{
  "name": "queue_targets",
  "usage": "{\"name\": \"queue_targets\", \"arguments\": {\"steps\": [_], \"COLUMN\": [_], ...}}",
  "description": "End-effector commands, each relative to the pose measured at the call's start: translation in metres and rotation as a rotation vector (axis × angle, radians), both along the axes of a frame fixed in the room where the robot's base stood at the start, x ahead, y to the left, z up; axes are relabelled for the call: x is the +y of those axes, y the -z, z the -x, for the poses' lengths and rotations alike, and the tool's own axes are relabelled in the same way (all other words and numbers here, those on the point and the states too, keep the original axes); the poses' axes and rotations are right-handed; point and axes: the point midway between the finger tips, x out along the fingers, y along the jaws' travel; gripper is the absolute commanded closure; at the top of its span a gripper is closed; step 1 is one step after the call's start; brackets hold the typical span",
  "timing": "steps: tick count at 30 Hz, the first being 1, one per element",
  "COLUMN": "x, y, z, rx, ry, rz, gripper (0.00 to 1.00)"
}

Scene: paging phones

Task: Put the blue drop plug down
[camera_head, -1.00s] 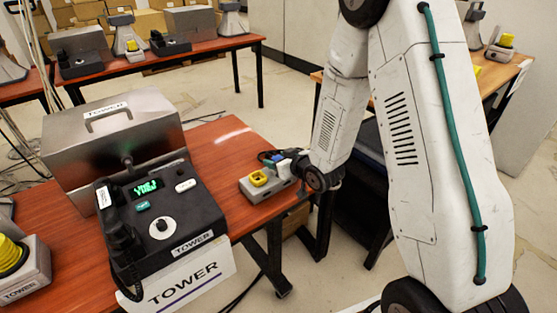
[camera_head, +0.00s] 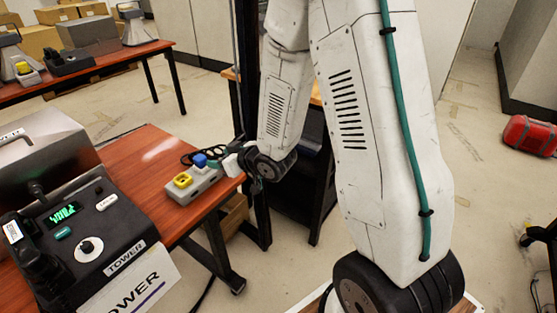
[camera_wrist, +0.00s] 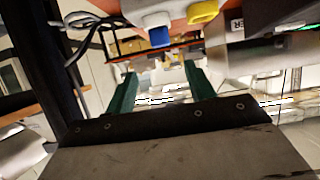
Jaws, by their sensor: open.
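The blue drop plug (camera_head: 200,160) is on the small grey box (camera_head: 195,187), beside a yellow socket piece (camera_head: 183,180), near the right edge of the red-brown table. In the wrist view the blue plug (camera_wrist: 159,37) shows at the grey box (camera_wrist: 150,16), beyond the fingertips, with the yellow piece (camera_wrist: 203,12) to its right. My gripper (camera_wrist: 160,80) is open, its two green fingers apart with nothing between them. In the head view my gripper (camera_head: 238,162) is just right of the box, partly hidden by my wrist. I cannot tell how deeply the plug is seated.
A black TOWER phone console (camera_head: 75,245) and a metal case (camera_head: 50,155) stand on the table (camera_head: 140,165) to the left. A dark cable (camera_head: 190,155) lies behind the grey box. A red bag (camera_head: 530,135) lies on the floor at right. Open floor lies beyond the table.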

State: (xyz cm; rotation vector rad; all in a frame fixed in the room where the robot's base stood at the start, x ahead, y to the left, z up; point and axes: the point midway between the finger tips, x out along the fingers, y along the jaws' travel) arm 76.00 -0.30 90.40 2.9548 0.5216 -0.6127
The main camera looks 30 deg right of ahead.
Motion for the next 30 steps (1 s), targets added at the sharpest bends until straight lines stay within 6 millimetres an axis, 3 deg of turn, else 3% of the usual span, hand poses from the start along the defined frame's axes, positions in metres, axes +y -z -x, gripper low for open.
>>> {"name": "queue_targets", "arguments": {"steps": [5,11,14,19,24,27,30], "x": [-0.017,-0.045,-0.054,-0.057,-0.047,-0.039,-0.033], "y": [-0.031,-0.082,-0.105,-0.142,-0.172,-0.183,-0.19], "z": [0.006,0.047,0.082,0.157,0.243,0.286,0.317], "rx": [0.088,0.292,0.407,0.613,0.816,0.914,0.982], "ry": [0.073,0.214,0.277,0.35,0.367,0.356,0.341], "rz": [0.097,0.212,0.237,0.241,0.213,0.195,0.184], "gripper": [0.46,0.46,0.46,0.46,0.46,0.46,0.46]}}
